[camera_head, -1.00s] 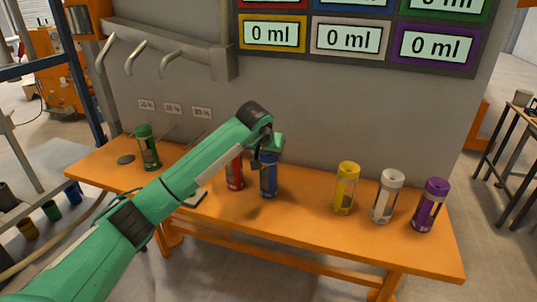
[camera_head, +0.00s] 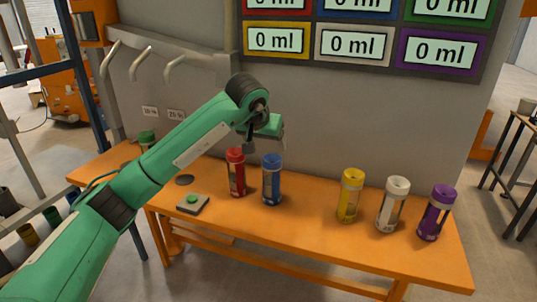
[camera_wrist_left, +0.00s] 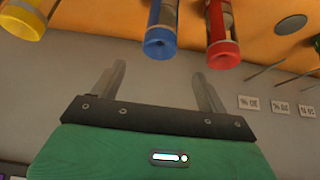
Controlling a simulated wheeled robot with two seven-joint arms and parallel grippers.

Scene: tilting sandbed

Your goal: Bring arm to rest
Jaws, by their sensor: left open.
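My left arm reaches in from the left in the head view. Its gripper (camera_head: 262,140) is raised above and behind the red bottle (camera_head: 236,172) and the blue bottle (camera_head: 272,180), apart from both. In the left wrist view the two fingers (camera_wrist_left: 160,90) stand apart with nothing between them. The blue bottle (camera_wrist_left: 162,35), the red bottle (camera_wrist_left: 222,35) and part of the yellow bottle (camera_wrist_left: 22,20) hang at the top of that view, which is upside down. My right gripper is not in view.
The orange table (camera_head: 300,228) also bears yellow (camera_head: 350,196), white (camera_head: 392,205) and purple (camera_head: 436,213) bottles and a green button box (camera_head: 193,202). A green bottle (camera_head: 146,138) is partly hidden behind my arm. A grey wall with displays stands behind.

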